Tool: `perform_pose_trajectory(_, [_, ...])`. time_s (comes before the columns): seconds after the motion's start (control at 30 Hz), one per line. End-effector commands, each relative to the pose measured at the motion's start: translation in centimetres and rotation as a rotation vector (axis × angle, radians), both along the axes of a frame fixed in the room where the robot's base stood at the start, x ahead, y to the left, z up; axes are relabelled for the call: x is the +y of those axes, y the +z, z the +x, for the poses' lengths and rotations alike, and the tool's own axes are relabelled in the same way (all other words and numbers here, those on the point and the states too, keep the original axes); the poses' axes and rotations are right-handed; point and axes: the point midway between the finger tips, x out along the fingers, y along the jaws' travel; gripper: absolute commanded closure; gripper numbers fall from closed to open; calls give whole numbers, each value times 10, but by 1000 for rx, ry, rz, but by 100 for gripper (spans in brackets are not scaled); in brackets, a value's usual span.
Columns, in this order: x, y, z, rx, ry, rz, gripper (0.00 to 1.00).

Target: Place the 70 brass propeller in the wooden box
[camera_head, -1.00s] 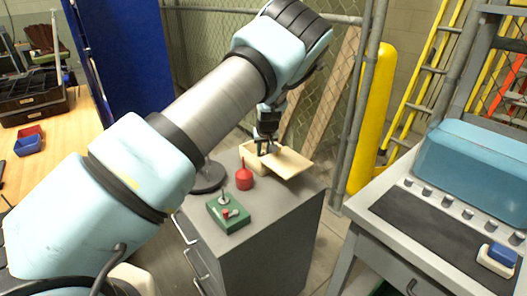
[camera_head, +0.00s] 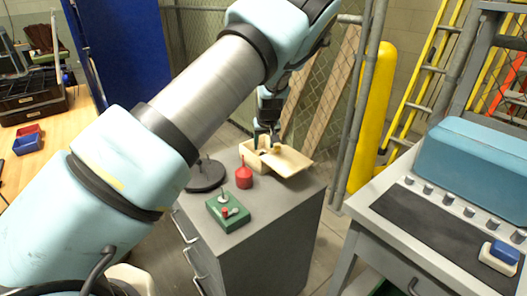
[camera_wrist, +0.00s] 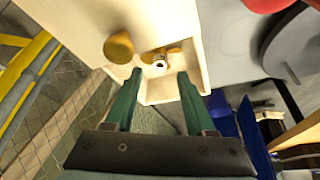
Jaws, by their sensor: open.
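The pale wooden box (camera_head: 250,160) stands open on the grey cabinet, with a flat board, seemingly its lid (camera_head: 293,164), sloping off its right side. In the wrist view, a brass propeller (camera_wrist: 174,51) with a pale hub lies inside the box (camera_wrist: 205,60). A round brass-coloured piece (camera_wrist: 118,47) shows left of it; I cannot tell whether it belongs to the propeller. My gripper (camera_wrist: 160,74) is open and empty above the box, its fingers apart on either side of the view of the propeller. In the head view my gripper (camera_head: 264,138) is small and partly dark.
A wire fence and a yellow post (camera_head: 372,120) rise behind.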

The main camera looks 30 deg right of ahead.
Motion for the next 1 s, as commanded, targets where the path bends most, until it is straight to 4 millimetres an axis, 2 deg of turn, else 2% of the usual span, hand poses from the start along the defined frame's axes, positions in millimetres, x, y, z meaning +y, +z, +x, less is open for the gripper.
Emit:
perform_pose_trajectory(0.1, [2, 24, -12, 0, -2, -4, 45])
perform_pose_trajectory(0.3, [6, 56, -25, 0, -2, -3, 45])
perform_pose_trajectory(0.5, [8, 70, -30, 0, 0, -1, 45])
perform_pose_trajectory(0.73, [15, 73, -29, 5, 7, 0, 45])
perform_pose_trajectory(0.77, [20, 73, -26, 10, 15, 0, 45])
perform_pose_trajectory(0.87, [57, 75, -17, 45, 57, 3, 45])
perform_pose_trajectory(0.97, [118, 79, -9, 102, 114, 4, 45])
perform_pose_trajectory(1.0, [145, 81, -9, 128, 137, 4, 45])
